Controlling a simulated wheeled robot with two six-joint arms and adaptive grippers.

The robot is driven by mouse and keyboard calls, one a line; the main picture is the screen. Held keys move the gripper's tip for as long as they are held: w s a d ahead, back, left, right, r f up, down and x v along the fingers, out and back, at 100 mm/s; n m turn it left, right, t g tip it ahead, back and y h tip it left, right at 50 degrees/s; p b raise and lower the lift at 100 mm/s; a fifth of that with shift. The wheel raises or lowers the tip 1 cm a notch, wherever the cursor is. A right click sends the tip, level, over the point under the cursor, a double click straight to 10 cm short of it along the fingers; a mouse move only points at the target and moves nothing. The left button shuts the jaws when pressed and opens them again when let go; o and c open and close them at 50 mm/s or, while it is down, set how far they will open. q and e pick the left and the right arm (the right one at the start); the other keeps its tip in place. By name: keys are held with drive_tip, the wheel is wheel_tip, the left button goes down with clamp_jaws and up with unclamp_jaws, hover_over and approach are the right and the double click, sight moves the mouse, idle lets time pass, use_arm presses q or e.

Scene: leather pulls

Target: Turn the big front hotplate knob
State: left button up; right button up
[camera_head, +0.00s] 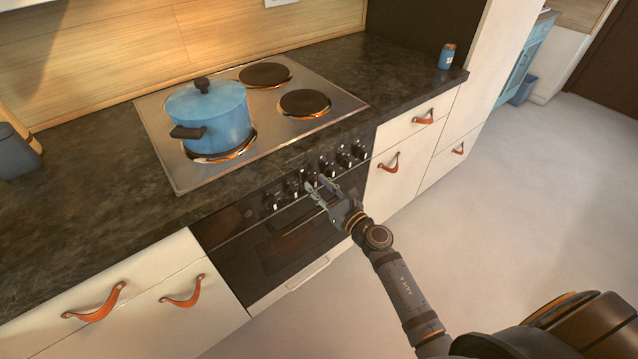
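A row of several dark knobs runs along the front panel of the black oven (262,228), under the hotplates. Knobs show to the left (273,201) and right (359,150) of my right gripper. My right gripper (317,189) is at the middle of the row, its fingers spread apart and pointing at a knob (311,181). I cannot tell whether the fingers touch that knob or are around it. The steel hob (178,170) carries a blue pot (215,118) with a dark lid knob on the front left hotplate; a front right hotplate (304,103) is bare. My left gripper is not in view.
White drawers with orange leather pulls flank the oven on the left (98,303) and right (388,163). A blue jar (447,56) stands at the counter's right end, a dark container (15,152) at the left. The floor on the right is clear.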

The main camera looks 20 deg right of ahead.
drive_tip(key=shift+w, duration=0.15)
clamp_jaws()
